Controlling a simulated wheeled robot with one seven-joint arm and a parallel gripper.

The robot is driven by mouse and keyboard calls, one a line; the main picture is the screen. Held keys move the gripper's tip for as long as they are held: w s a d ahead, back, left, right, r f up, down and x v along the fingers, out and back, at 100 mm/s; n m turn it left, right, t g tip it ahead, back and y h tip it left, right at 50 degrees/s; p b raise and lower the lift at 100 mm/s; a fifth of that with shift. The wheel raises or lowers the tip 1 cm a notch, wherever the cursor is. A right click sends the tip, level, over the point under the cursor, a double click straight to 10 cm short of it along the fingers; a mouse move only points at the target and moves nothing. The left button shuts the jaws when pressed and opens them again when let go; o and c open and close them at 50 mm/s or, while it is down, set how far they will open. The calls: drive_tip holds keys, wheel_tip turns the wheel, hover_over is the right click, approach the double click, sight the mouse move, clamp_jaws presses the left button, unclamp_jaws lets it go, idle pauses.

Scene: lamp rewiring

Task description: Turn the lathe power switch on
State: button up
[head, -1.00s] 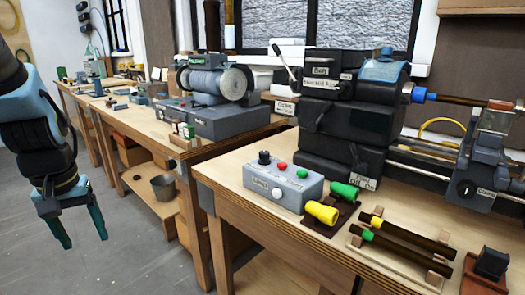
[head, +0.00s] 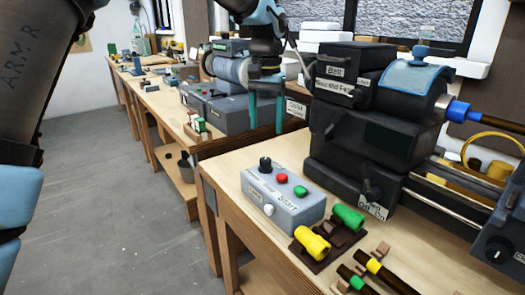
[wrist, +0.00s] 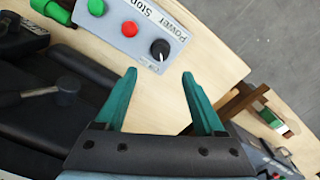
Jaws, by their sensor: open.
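The grey control box (head: 283,198) sits near the left edge of the lathe bench. It has a black knob (head: 265,163), red and green buttons and a white knob on its front. In the wrist view the black knob (wrist: 160,49) is beside the label "Power". The dark lathe (head: 370,130) stands behind the box, with a lever (head: 371,190) above an "Off On" label. My gripper (head: 266,112) is open and empty, fingers down, above and behind the box in the head view. In the wrist view its fingertips (wrist: 159,75) are apart, just short of the knob, touching nothing visible.
Yellow (head: 311,243) and green (head: 347,217) cylinders lie on a dark stand right of the box. Dark rods with coloured ends lie nearer. A second bench (head: 150,105) with a grinder (head: 228,68) runs along the left. Open floor (head: 110,200) lies in front.

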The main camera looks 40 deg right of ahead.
sight(266, 159)
wheel_tip(266, 159, down, 10)
drive_tip(key=shift+r+p, duration=0.1)
drive_tip(key=shift+p, duration=0.95)
clamp_jaws()
